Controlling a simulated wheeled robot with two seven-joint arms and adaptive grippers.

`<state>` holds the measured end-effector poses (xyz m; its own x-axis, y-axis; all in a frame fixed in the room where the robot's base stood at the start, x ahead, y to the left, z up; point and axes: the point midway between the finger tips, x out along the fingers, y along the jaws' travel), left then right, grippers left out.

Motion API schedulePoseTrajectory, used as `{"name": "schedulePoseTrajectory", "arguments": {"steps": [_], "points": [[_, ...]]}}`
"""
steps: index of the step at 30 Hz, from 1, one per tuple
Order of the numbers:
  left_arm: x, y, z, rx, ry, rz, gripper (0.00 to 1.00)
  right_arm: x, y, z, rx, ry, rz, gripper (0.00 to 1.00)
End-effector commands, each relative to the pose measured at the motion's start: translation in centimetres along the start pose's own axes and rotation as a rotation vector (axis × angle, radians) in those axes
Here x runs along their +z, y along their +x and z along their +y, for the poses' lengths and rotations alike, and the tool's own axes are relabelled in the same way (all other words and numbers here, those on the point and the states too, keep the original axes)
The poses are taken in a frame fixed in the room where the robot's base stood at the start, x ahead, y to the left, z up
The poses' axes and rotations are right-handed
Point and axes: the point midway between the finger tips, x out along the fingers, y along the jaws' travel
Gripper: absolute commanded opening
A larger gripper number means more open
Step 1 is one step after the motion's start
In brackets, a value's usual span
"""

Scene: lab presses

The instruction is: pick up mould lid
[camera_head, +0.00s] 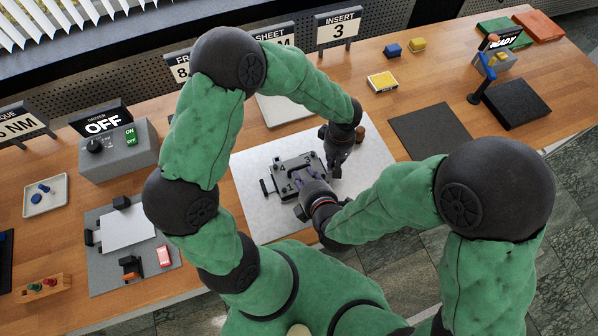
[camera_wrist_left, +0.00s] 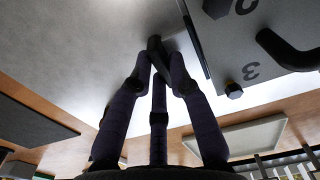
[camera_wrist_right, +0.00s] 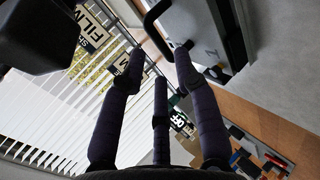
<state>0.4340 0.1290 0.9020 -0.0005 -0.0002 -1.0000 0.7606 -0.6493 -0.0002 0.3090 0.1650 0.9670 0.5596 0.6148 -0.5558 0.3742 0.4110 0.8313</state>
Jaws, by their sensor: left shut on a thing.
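The grey mould lid (camera_head: 296,174) lies at the middle of the white sheet, with numbered corners and a dark handle. Its corner with the 3 and a bolt shows in the left wrist view (camera_wrist_left: 232,50). My left gripper (camera_head: 336,166) is just right of the lid; in its wrist view the fingers (camera_wrist_left: 157,52) close together on a small dark thing whose identity I cannot tell. My right gripper (camera_head: 300,182) is over the lid's front part. In the right wrist view its fingers (camera_wrist_right: 160,62) are spread, close to the lid's dark handle (camera_wrist_right: 152,22).
The white sheet (camera_head: 250,205) is clear around the mould. A dark mat (camera_head: 430,130) lies to the right, and a grey control box (camera_head: 118,150) stands to the left. Sign stands line the back.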

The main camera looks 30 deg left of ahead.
Motion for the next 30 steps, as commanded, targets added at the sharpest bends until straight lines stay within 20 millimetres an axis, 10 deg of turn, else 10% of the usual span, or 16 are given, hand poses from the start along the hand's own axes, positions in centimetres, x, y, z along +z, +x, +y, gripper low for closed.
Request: {"name": "schedulePoseTrajectory", "arguments": {"steps": [25,30], "points": [[0.0,0.0,0.0,0.000,0.000,0.001,0.00,0.3,5.2,0.3,0.000,0.000,0.000,0.32],[0.0,0.0,0.0,0.000,0.000,0.001,0.00,0.3,5.2,0.3,0.000,0.000,0.000,0.00]]}}
